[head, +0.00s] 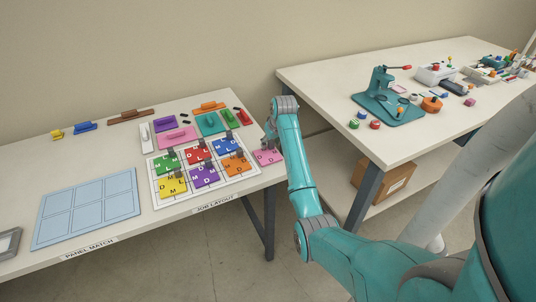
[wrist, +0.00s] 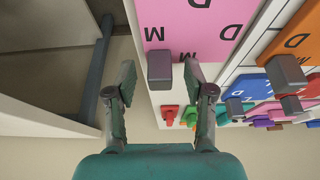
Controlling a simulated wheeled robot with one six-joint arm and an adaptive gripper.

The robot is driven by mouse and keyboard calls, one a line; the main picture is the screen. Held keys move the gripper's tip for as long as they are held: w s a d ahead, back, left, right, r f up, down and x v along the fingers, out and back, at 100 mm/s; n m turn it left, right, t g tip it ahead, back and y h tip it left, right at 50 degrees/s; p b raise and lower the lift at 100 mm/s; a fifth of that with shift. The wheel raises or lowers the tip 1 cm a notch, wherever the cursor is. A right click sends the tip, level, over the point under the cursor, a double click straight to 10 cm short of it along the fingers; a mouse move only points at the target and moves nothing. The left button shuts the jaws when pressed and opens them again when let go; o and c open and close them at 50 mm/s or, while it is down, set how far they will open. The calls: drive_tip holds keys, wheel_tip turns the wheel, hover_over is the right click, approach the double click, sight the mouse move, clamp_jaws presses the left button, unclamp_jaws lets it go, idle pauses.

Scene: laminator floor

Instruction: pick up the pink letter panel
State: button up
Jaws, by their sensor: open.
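The pink letter panel (head: 268,158) lies at the right edge of the table, just right of the white layout board. It fills the top middle of the wrist view (wrist: 190,28), with dark letters and a grey block-shaped grip (wrist: 160,70) at its near edge. My gripper (wrist: 160,82) is open, one finger on each side of that grip in the picture. I cannot tell whether either finger touches it. In the head view, my gripper (head: 270,136) is over the panel's far side and partly hides it.
The layout board (head: 157,191) holds several coloured letter panels, with an orange panel (head: 236,165) closest to the pink one. Coloured handled pieces stand behind. A blue panel board (head: 88,208) lies left. A gap separates this table from the right-hand bench (head: 335,92).

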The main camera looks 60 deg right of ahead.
drive_tip(key=shift+w+f, duration=0.1)
drive_tip(key=shift+f, duration=0.15)
clamp_jaws()
drive_tip(key=shift+r, duration=0.1)
